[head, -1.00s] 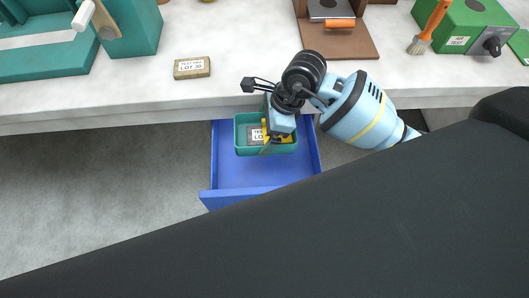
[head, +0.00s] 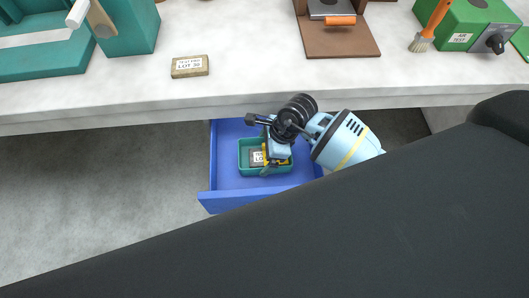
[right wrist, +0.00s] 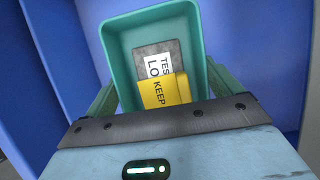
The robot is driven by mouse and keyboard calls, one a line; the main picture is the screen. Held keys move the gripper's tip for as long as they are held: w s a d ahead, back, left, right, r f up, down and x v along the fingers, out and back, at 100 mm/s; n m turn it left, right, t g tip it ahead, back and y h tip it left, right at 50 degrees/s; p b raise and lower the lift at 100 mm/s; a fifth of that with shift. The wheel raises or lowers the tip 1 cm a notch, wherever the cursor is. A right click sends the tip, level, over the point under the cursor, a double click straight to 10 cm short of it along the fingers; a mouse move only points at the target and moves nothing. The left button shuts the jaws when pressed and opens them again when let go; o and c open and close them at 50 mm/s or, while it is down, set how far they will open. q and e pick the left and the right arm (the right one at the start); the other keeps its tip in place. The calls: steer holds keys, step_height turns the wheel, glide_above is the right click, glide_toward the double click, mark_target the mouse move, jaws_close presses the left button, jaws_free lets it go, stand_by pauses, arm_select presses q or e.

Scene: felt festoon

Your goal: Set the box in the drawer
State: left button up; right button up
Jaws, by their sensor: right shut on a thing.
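The teal open box (head: 243,157) is inside the pulled-out blue drawer (head: 226,180) in the head view. My right gripper (head: 267,160) is over the box, shut on it. In the right wrist view the box (right wrist: 122,50) sits between the two fingers. It holds a dark grey piece with a white label and a yellow KEEP tag (right wrist: 165,91). Blue drawer surfaces surround it there. I cannot tell whether the box touches the drawer floor. My left gripper is not in view.
The pale worktop (head: 130,90) overhangs the back of the drawer. On it are a labelled LOT 30 block (head: 190,67), a brown board (head: 340,44), a brush (head: 428,28) and a green device (head: 465,25). Bare drawer floor shows left of the box and in front of it.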

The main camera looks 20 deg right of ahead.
steer(key=shift+f, duration=0.55)
steer(key=shift+f, duration=0.1)
steer(key=shift+f, duration=0.15)
steer(key=o, duration=0.8)
steer(key=shift+r, duration=0.35)
steer(key=v, duration=0.7)
steer(key=shift+d+r+p, duration=0.1)
steer(key=shift+p, duration=0.2)
